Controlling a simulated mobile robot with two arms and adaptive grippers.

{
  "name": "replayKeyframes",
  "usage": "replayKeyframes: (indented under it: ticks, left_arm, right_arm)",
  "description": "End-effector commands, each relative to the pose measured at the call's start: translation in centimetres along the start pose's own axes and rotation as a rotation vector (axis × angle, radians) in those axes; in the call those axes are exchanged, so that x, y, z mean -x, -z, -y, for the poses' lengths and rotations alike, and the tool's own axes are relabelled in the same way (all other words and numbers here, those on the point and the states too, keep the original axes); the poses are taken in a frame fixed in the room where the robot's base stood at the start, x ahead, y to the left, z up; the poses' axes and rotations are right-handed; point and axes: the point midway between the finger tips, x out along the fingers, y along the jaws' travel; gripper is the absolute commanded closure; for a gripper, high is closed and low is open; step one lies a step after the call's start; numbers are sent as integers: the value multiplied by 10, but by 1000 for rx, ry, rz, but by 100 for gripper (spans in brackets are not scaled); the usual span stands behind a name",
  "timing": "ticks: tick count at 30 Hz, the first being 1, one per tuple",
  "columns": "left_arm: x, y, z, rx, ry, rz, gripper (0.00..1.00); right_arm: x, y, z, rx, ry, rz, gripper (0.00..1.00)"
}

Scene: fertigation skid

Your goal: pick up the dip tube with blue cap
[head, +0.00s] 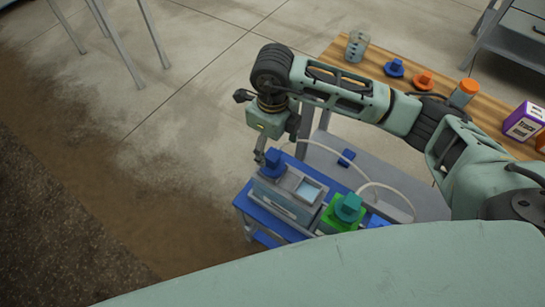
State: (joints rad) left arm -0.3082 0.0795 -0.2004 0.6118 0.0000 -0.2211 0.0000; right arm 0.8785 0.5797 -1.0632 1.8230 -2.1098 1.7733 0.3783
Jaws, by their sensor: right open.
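A blue cap (273,160) sits upright at the left end of a grey tank (287,197) on the blue-topped stand. Any tube below the cap is hidden by the tank. My right gripper (268,148) points down just above and beside this cap, its jaws open and nothing seen between them. I cannot tell whether a finger touches the cap. My left gripper is out of view.
Right of the tank stands a green container (330,217) with a teal cap (348,205). A pale hose loops behind them. A small blue piece (346,157) lies on the grey surface. The wooden table (440,98) holds a clear beaker (356,47), blue and orange caps, an orange-capped bottle (464,92) and a purple box (523,122).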

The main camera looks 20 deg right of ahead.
Motion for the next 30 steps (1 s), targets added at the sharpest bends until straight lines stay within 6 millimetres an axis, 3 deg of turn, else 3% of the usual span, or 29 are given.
replayKeyframes:
  ticks: [7, 18, 26, 30]
  left_arm:
    - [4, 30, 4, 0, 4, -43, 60]
    - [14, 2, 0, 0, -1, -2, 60]
    - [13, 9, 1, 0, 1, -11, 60]
    - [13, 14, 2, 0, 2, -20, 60]
  right_arm:
    - [-26, 1, -3, 1, -5, -3, 28]
    - [-74, 2, -7, 1, -4, -2, 28]
    - [-77, 1, -7, 3, -3, 0, 28]
    - [-77, 1, -7, 3, -3, 0, 39]
